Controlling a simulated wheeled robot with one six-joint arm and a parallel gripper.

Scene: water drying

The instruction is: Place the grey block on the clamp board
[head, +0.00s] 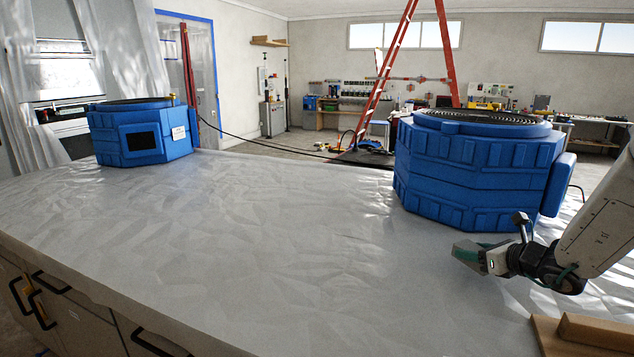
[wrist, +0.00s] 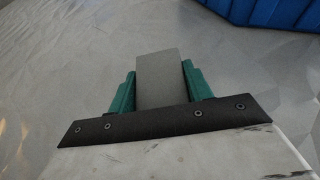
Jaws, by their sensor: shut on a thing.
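The grey block (wrist: 161,80) is a flat-faced piece between the two green fingers of my gripper (wrist: 160,90) in the wrist view. The gripper is shut on it, and its far end sticks out past the fingertips. In the head view my gripper (head: 468,253) is at the right, over the covered table, in front of the large blue unit. Its height above the sheet is hard to tell. A brown wooden board (head: 548,336) with a raised strip shows at the bottom right corner, partly cut off. I cannot tell whether this is the clamp board.
A large blue machine (head: 470,175) stands at the right rear of the table, behind my gripper. A smaller blue machine (head: 140,135) stands at the far left. The crumpled plastic-covered table (head: 260,230) is clear between them. A red ladder (head: 388,75) stands beyond the table.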

